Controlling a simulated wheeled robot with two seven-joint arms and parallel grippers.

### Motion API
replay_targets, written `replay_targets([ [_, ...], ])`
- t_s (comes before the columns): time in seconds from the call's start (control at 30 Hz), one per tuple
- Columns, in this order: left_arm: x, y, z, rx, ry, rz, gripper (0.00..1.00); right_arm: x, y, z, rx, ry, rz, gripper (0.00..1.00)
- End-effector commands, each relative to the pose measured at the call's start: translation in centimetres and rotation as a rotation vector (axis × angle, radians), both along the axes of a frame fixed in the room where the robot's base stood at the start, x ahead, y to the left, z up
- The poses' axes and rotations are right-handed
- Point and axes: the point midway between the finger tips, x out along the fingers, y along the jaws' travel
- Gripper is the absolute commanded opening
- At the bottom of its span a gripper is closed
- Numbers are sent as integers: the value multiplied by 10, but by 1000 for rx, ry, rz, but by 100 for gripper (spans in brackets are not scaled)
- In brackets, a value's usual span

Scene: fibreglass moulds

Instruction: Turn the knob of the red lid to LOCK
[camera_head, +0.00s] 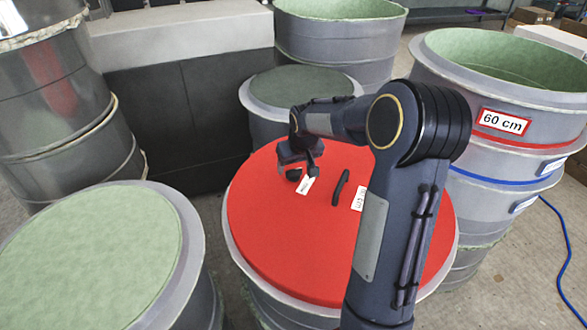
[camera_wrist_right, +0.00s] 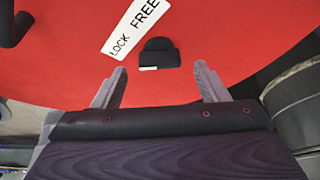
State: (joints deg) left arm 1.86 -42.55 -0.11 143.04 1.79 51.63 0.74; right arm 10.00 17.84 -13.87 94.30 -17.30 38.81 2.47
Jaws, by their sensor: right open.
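The red lid (camera_head: 270,245) lies flat on a grey drum under my right arm; its red face fills much of the wrist view (camera_wrist_right: 60,65). The black knob (camera_wrist_right: 158,52) sits on the lid beside a white label (camera_wrist_right: 135,28) reading LOCK and FREE. A small white mark shows at the knob's edge facing my gripper. My right gripper (camera_wrist_right: 159,85) is open and empty, its two fingers either side of the knob's line but short of it, apart from it. In the head view the right gripper (camera_head: 302,168) is low over the lid's far part, partly hiding the knob area. My left gripper is out of view.
A black curved handle (camera_head: 340,187) stands up from the lid, right of the gripper. Green-topped drums stand at the left (camera_head: 90,255) and behind (camera_head: 300,86). A tall 60 cm mould (camera_head: 455,80) stands at the right.

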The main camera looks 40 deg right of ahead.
Motion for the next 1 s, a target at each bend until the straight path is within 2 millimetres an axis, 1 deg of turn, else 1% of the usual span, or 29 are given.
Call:
replay_targets([
  [0.03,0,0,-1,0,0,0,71,2,-1,-7,1,3,0,67],
  [0.17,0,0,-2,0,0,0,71,6,-2,-16,0,1,0,67],
  [0.47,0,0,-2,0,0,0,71,7,-2,-17,0,0,1,67],
  [0.8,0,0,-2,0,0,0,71,7,-2,-17,-1,0,2,23],
  [1.0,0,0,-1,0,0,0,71,7,-1,-17,-2,2,-53,23],
])
